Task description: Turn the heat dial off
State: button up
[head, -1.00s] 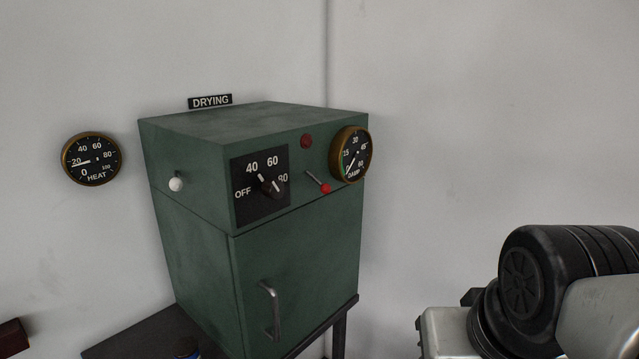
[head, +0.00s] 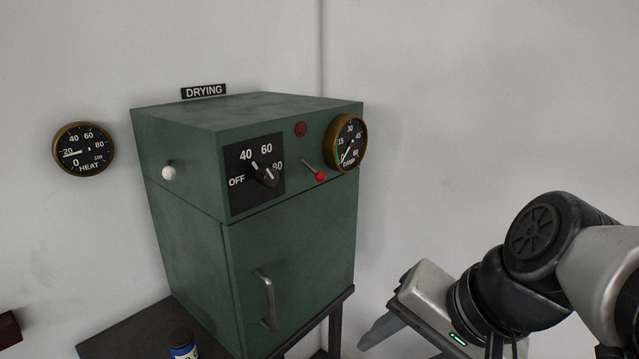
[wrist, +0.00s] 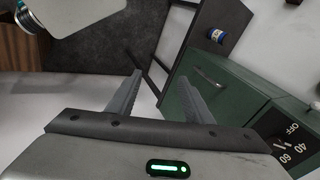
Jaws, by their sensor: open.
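The heat dial (head: 266,175) is a dark knob on a black plate marked OFF, 40, 60 and 80, on the front of the green drying cabinet (head: 305,225). Its white pointer line slants up and left, toward the 40, away from OFF. In the wrist view the dial (wrist: 284,145) is at the lower right edge, partly cut off. My gripper (wrist: 157,88) is open and empty, its two grey fingers apart. In the head view it is at lower right, below and right of the dial and well clear of it.
A red-tipped lever (head: 320,177), a red lamp (head: 300,129) and a DAMP gauge (head: 346,143) are right of the dial. A white knob (head: 169,172) is on the cabinet's left side. A door handle (head: 267,301) juts out below. A HEAT gauge (head: 83,149) hangs on the wall.

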jog(key=w+a+r+m+y+b, duration=0.2)
jog(key=w+a+r+m+y, duration=0.1)
jog(key=a+m+y, duration=0.3)
jog(key=m+t+y+b, duration=0.1)
jog(key=m+t+y, duration=0.4)
jog(key=m, duration=0.8)
send_near(273, 178)
jog(key=shift+t+h, duration=0.3)
jog(key=shift+t, duration=0.4)
jog(key=x, duration=0.8)
jog(key=shift+s+a+f+p, duration=0.1)
jog(key=shift+s+a+p, duration=0.15)
jog(key=shift+a, duration=0.25)
jog(key=c, duration=1.1)
jog(key=shift+o, duration=0.2)
